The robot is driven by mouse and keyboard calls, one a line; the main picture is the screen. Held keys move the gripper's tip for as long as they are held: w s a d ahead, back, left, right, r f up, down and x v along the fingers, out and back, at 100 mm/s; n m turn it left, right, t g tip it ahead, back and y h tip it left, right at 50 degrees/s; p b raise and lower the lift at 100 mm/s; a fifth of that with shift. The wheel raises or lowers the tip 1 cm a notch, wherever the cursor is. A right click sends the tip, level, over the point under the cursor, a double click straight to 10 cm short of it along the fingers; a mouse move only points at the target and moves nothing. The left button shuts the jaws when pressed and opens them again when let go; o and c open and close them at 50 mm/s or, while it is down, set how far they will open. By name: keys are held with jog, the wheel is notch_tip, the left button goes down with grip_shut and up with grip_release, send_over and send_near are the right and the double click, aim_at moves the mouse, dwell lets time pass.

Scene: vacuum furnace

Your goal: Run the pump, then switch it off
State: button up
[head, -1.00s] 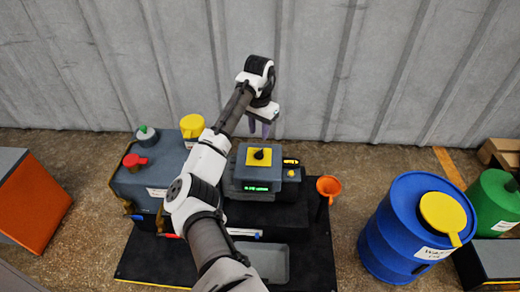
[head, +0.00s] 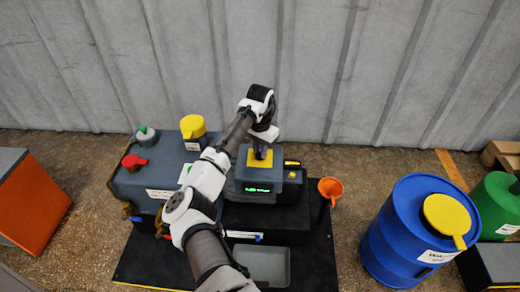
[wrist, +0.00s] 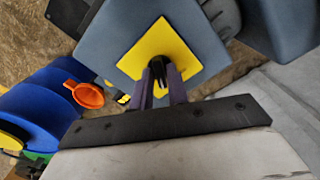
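The pump unit is a grey box (head: 240,186) with a lit green display (head: 257,190) on its front. A yellow square plate (head: 252,163) on its top carries a black knob, which shows in the wrist view (wrist: 157,68). My gripper (head: 261,153) points down over the plate. In the wrist view, the purple fingers of my gripper (wrist: 160,80) stand on either side of the knob, close to it. I cannot tell whether they touch or grip it. In the head view the fingers mostly hide the knob.
A yellow-and-black switch piece (head: 291,172) sits at the box's right. An orange funnel (head: 330,187) stands further right, then a blue drum (head: 400,240) with a yellow lid. A larger grey housing (head: 135,185) with red, green and yellow caps is at left. A corrugated wall (head: 400,70) rises behind.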

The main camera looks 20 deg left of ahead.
grip_shut()
